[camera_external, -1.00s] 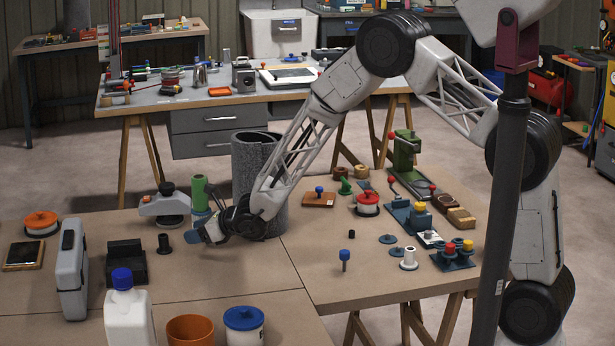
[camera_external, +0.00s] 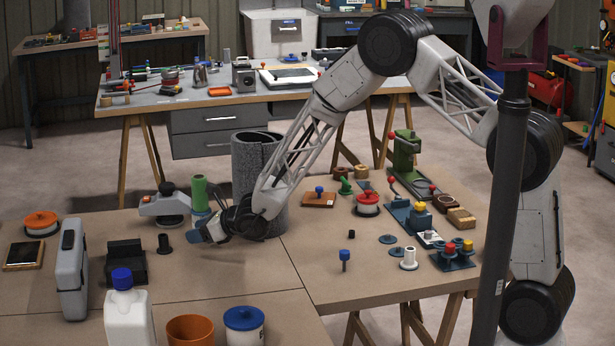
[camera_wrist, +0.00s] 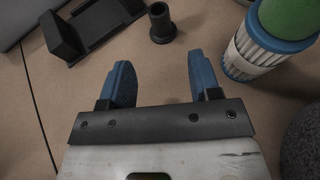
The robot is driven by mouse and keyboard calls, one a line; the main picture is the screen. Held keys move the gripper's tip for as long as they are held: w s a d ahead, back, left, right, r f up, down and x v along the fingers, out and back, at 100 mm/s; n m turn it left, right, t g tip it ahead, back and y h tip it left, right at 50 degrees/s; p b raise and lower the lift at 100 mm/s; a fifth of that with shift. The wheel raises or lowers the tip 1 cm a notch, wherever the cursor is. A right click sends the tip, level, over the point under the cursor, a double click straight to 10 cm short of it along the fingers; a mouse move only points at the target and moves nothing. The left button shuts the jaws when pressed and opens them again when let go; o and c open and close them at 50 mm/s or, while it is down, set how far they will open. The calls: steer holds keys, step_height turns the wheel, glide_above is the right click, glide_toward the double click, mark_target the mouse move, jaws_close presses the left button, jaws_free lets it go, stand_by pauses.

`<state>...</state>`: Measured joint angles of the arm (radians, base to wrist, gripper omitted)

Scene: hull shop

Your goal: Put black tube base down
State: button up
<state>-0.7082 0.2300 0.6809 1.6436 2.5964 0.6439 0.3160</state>
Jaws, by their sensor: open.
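The black tube (camera_external: 165,244) stands upright on the left part of the workbench, apart from my gripper. In the wrist view the black tube (camera_wrist: 160,24) shows its open end up and a wider flange at the bench. My gripper (camera_external: 195,238) is low over the bench, just right of the tube. In the wrist view my gripper (camera_wrist: 158,66) has its two blue fingers spread with nothing between them. The tube is beyond the fingertips.
A black block-shaped holder (camera_external: 126,264) is left of the tube. A green-topped canister (camera_external: 200,196) and a grey rolled sheet (camera_external: 250,160) stand close behind and beside my gripper. A grey sander-like tool (camera_external: 165,205) is behind the tube. Bare bench lies in front.

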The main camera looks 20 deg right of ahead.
steer(key=shift+r, duration=0.1)
steer(key=s+d+r+n+g, duration=0.1)
steer(key=s+d+r+n, duration=0.25)
steer(key=d+r, duration=0.45)
steer(key=s+d+r+n+g, duration=0.2)
steer(key=d+r+n, duration=0.3)
steer(key=d+r, duration=0.25)
steer(key=s+d+r+n+g, duration=0.15)
steer(key=d+r+n, duration=0.25)
steer(key=d+r, duration=0.45)
steer(key=s+d+r+n+h, duration=0.1)
steer(key=s+d+n+h, duration=0.2)
steer(key=s+d, duration=0.6)
steer(key=s+d+r+n+h, duration=0.1)
steer(key=s+d+n+h, duration=0.3)
steer(key=s+d, duration=0.6)
steer(key=s+d+r+n+h, duration=0.1)
steer(key=s+d+n+h, duration=0.3)
steer(key=s+d, duration=0.6)
steer(key=d+h, duration=0.1)
steer(key=d, duration=1)
steer(key=shift+s+r, duration=0.2)
steer(key=shift+r, duration=0.1)
